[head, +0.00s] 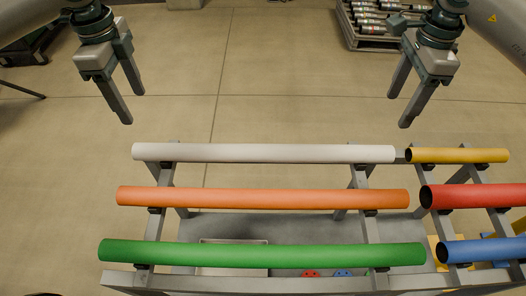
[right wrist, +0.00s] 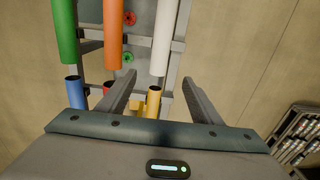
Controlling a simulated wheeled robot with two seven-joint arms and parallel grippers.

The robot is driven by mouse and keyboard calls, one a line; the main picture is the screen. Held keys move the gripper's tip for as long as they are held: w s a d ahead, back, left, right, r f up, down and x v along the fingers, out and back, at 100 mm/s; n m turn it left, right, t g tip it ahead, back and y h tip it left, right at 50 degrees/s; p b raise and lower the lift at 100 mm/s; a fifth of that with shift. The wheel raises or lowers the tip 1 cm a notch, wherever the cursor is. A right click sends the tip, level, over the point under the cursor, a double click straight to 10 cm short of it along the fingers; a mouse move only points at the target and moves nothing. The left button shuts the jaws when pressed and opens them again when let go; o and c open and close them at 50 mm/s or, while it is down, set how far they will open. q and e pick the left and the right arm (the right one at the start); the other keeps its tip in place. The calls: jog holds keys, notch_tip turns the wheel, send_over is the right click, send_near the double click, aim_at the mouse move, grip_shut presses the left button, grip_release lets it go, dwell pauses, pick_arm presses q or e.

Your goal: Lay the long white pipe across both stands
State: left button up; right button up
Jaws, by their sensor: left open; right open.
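The long white pipe (head: 263,153) lies level across two grey sloped rack arms, the left stand (head: 155,225) and the right stand (head: 367,226), as the farthest of the long pipes in the head view. In the right wrist view the white pipe (right wrist: 165,38) runs up from the middle. My left gripper (head: 134,108) is open and empty, above and beyond the pipe's left end. My right gripper (head: 397,111) is open and empty, above and beyond its right end. Its fingers also show in the right wrist view (right wrist: 157,90).
An orange pipe (head: 262,198) and a green pipe (head: 262,254) lie nearer on the same arms. Shorter yellow (head: 460,156), red (head: 480,196) and blue (head: 490,250) pipes lie at the right. A crate (head: 372,40) stands far back.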

aim_at(155, 146)
pick_arm(q)
jog(key=shift+f, duration=0.1)
pick_arm(e)
jog(key=shift+f, duration=0.15)
pick_arm(q)
notch_tip(155, 146, down, 17)
jog(key=shift+f, duration=0.15)
pick_arm(e)
notch_tip(155, 146, down, 17)
jog(key=shift+f, duration=0.1)
pick_arm(q)
grip_shut()
pick_arm(e)
grip_shut()
